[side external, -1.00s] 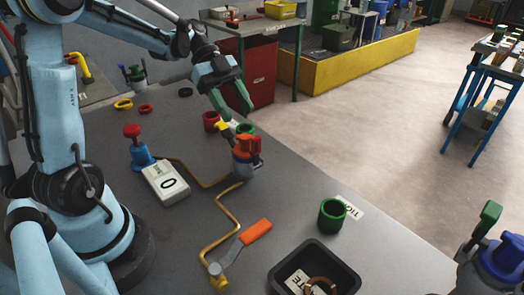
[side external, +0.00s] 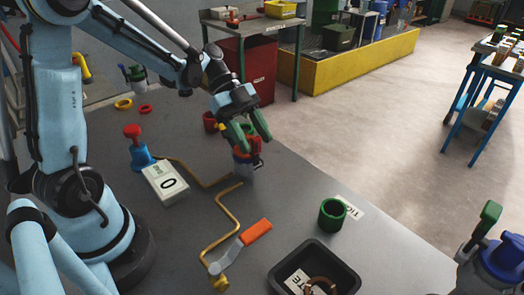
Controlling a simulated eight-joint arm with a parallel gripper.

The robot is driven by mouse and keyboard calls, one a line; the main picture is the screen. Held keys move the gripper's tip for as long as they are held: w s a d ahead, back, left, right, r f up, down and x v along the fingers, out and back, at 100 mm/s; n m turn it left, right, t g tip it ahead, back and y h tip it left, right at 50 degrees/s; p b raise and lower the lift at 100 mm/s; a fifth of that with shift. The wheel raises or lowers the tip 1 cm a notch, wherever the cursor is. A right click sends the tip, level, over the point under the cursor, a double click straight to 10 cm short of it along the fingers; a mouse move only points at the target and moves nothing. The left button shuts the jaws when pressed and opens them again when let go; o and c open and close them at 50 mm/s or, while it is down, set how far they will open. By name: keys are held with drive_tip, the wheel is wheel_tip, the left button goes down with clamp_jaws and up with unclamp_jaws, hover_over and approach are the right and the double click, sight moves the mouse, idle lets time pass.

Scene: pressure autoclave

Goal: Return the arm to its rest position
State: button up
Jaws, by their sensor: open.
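The right-hand aisle floor is clear.

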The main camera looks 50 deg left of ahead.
idle(0.4)
drive_tip(key=shift+a, duration=0.25)
drive_tip(key=v, duration=0.8)
drive_tip(key=x, duration=0.8)
drive_tip(key=shift+d, duration=0.3)
drive_tip(key=shift+d+r+y, duration=0.1)
drive_tip(key=shift+d+y, duration=0.7)
drive_tip(key=shift+y, duration=0.2)
drive_tip(key=d+f+y, duration=0.2)
drive_tip(key=d+y, duration=0.3)
drive_tip(key=y, duration=0.3)
wheel_tip(320, 180, up, 12)
drive_tip(key=shift+f, duration=0.15)
